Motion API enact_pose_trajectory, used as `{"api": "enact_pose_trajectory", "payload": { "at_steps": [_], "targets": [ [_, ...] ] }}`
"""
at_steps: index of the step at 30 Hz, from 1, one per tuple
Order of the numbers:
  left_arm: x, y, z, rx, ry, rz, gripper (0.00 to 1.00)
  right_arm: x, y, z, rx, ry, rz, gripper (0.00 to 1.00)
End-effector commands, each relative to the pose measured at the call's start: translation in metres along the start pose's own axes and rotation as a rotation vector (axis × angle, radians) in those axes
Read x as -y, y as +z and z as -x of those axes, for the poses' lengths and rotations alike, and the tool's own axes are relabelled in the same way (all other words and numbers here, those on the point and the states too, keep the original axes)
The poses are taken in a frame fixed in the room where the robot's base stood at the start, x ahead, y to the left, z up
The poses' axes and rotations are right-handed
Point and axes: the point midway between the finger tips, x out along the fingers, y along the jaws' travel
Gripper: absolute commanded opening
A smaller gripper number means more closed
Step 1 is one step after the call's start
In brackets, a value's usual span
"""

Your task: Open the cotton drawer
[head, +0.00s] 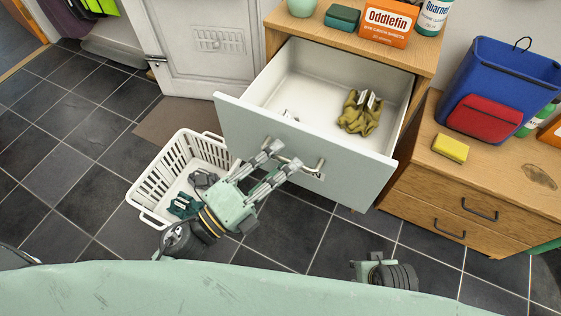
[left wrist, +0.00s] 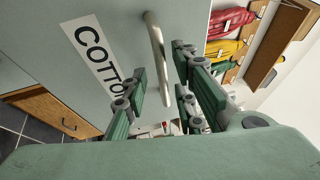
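The pale grey-green drawer (head: 305,135) stands pulled well out of its wooden cabinet, its white inside showing. My left gripper (head: 286,154) is at the metal bar handle (head: 315,168). Its fingers are apart, with the handle (left wrist: 157,60) between them in the left wrist view. My right gripper (head: 362,268) shows only partly, low in the head view; its fingers are unclear.
A white basket (head: 147,178) with dark garments stands on the tiles left of the drawer. An orange Oddlefin box (head: 388,22) and bottles stand on the cabinet top. A lower wooden chest (head: 490,190) at right holds a blue bin (head: 500,75) and yellow sponge (head: 450,148).

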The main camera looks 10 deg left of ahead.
Motion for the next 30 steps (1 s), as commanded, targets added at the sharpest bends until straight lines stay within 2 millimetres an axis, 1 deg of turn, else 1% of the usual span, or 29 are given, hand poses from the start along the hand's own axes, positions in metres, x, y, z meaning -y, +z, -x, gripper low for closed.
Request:
{"api": "enact_pose_trajectory", "payload": {
  "at_steps": [7,11,14,21,24,27,30],
  "targets": [
    [0.001,0.000,0.000,-0.001,-0.003,0.002,0.27,-0.002,-0.001,0.001,-0.002,0.002,-0.001,0.29],
    [0.001,-0.001,0.008,-0.001,-0.002,0.005,0.27,-0.002,-0.002,0.001,-0.002,0.003,-0.001,0.29],
    [0.000,-0.001,0.023,0.000,0.001,0.006,0.27,-0.001,-0.001,0.001,-0.002,0.002,0.000,0.29],
    [0.000,-0.001,0.075,0.001,0.003,0.005,0.27,-0.001,-0.001,0.000,-0.001,0.001,0.000,0.29],
    [0.000,0.000,0.094,0.001,0.002,0.004,0.27,-0.001,-0.001,0.000,-0.001,0.001,0.000,0.29],
    [0.000,0.000,0.107,0.000,0.001,0.003,0.27,-0.001,0.000,0.000,-0.001,0.001,0.000,0.29],
    [0.000,0.000,0.116,0.000,-0.001,0.001,0.27,0.000,0.000,0.000,0.000,0.001,0.000,0.29]
  ]
}}
